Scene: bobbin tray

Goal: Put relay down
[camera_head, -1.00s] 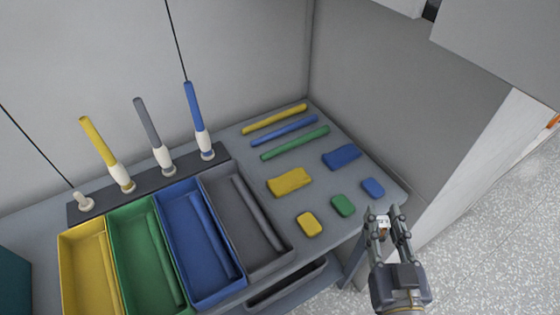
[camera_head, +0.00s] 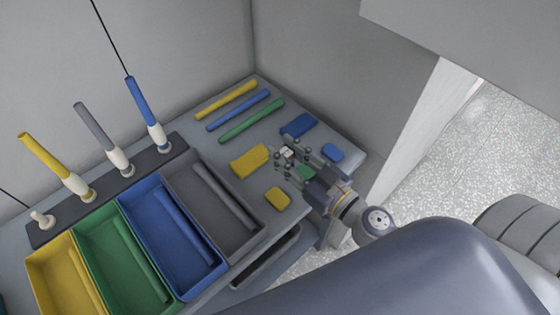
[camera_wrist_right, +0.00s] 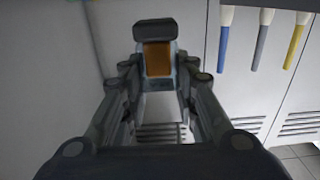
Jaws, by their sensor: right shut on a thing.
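My right gripper (camera_head: 291,158) is above the right part of the grey table (camera_head: 230,128). It is shut on the relay (camera_head: 287,154), a small light piece at its fingertips in the head view. In the right wrist view, the relay (camera_wrist_right: 158,60) shows an orange face with grey parts, held between the fingertips of the right gripper (camera_wrist_right: 158,82). The gripper partly hides a green block (camera_head: 306,173). My left gripper is not in view.
Yellow, blue and green rods lie at the table's back. Yellow blocks (camera_head: 249,161) and blue blocks (camera_head: 298,126) lie around the gripper. Yellow, green, blue and grey trays (camera_head: 262,232) stand to the left, with a dark rack (camera_head: 50,232) of upright handles behind them.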

